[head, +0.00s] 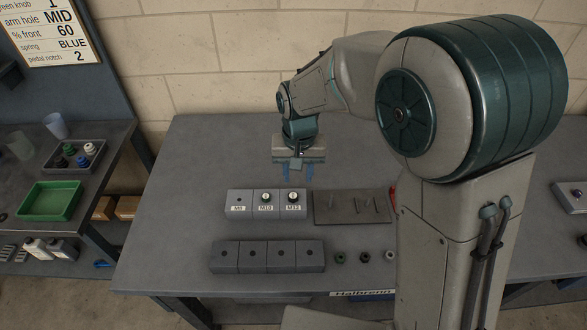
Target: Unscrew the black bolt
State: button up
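A light grey block row (251,213) labelled M8, M10 and M12 stands on the bench. Small round dark-and-pale pieces (266,197) (293,196) sit on the M10 and M12 sections. The M8 section shows only a small dark spot. I cannot tell which piece, if any, is the black bolt. My gripper (297,174) points down over the bench, behind the block row. Its two bluish fingers are apart, and nothing shows between the tips. It appears clear of the blocks, though its height is hard to judge.
A darker block row (268,257) with holes lies in front. Three small round parts (365,257) lie right of it. A brown plate (340,206) with thin pins is beside the labelled blocks. A left bench holds a green tray (50,215). The bench's left side is clear.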

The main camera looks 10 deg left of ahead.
aim_at(293, 195)
jog(key=shift+a+f, duration=0.5)
jog(key=shift+a, duration=0.15)
notch_tip(293, 195, down, 7)
jog(key=b, duration=0.5)
jog(key=shift+r, duration=0.1)
jog(key=m+p, duration=0.1)
jog(key=m, duration=0.5)
jog(key=m+p, duration=0.1)
jog(key=m, duration=0.3)
jog(key=shift+r+p, duration=0.15)
jog(key=shift+p, duration=0.25)
jog(key=shift+m+p, duration=0.3)
jog(key=shift+m, duration=0.7)
jog(key=shift+m+p, duration=0.6)
jog(key=shift+m, duration=0.2)
jog(key=m+p, duration=0.1)
jog(key=m, duration=0.1)
jog(key=shift+r+m+p, duration=0.1)
jog(key=shift+m+p, duration=0.2)
jog(key=shift+p, duration=0.05)
jog(key=shift+m+p, duration=0.45)
jog(key=shift+m, duration=0.55)
jog(key=shift+d+r+m+p, duration=0.1)
jog(key=shift+m+p, duration=0.9)
jog(key=shift+p, duration=0.1)
jog(key=m+p, duration=0.2)
jog(key=shift+m, duration=0.4)
jog(key=shift+f+m, duration=0.3)
jog(key=shift+m, duration=0.2)
grip_shut()
